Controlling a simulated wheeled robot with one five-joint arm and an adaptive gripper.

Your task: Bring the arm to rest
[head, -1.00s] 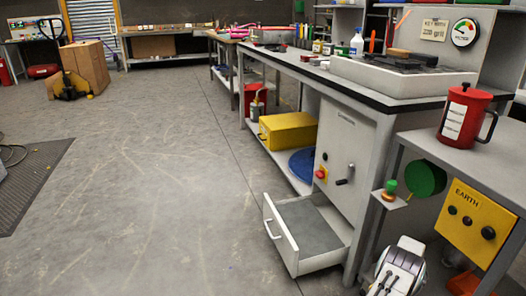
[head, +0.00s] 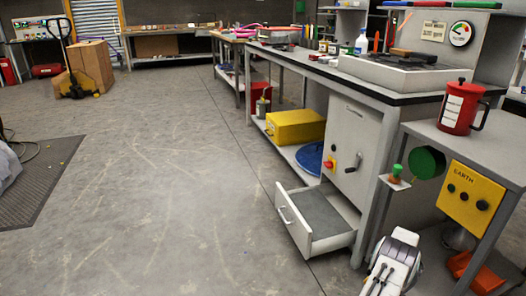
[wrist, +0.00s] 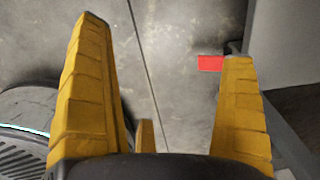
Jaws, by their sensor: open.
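My gripper (wrist: 168,60) shows in the wrist view as two yellow fingers held wide apart, one at the left and one at the right. In the head view my white and grey arm is at the lower right, in front of the bench, and the gripper cannot be made out there.
A drawer (head: 318,232) stands open from the grey cabinet (head: 347,150). At the right, a side table (head: 470,140) carries a red canister (head: 462,108) above a yellow EARTH box (head: 470,197). The floor (head: 170,200) at left and middle is clear; a dark mat (head: 45,185) lies far left.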

